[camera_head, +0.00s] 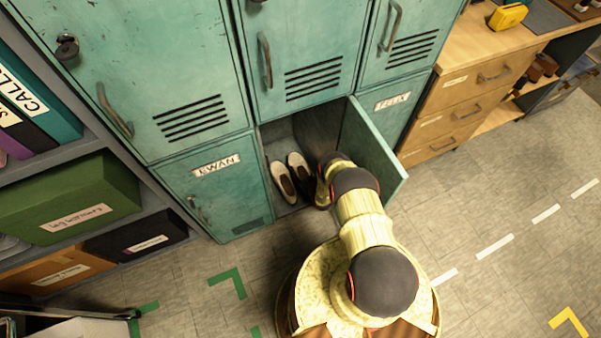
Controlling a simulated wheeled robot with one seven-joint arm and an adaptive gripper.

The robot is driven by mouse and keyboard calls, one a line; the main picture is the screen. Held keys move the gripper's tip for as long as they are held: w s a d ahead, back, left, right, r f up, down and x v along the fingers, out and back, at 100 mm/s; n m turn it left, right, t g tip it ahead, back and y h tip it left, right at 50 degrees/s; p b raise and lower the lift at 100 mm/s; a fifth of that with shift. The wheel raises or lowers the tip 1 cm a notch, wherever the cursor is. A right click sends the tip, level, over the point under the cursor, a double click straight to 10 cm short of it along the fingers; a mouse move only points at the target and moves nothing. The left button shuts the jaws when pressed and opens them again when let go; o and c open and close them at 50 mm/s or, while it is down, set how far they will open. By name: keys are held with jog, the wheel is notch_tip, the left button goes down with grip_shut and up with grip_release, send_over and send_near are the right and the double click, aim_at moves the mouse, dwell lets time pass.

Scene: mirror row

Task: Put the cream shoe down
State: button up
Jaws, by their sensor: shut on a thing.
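Two cream shoes with dark insides are in the open lower locker (290,207). The left cream shoe (279,181) is farther from my arm. The right cream shoe (299,171) is right beside the end of my arm. My gripper (322,194) is inside the locker opening, at the right of this shoe and low near the locker floor. It is shut on a cream shoe, most likely the right one. My arm covers most of the gripper, so the fingertips and their contact are hidden. I cannot tell whether the shoe touches the floor.
The open locker door (376,155) stands out close to the right of my arm. Shelves with a green box (70,203) are at far left, wooden drawers (468,108) at right. The floor at right is clear.

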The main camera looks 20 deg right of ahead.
jog(key=shift+f, duration=0.75)
jog(key=shift+r, duration=0.1)
jog(key=o, duration=1.2)
jog(key=shift+c, duration=0.2)
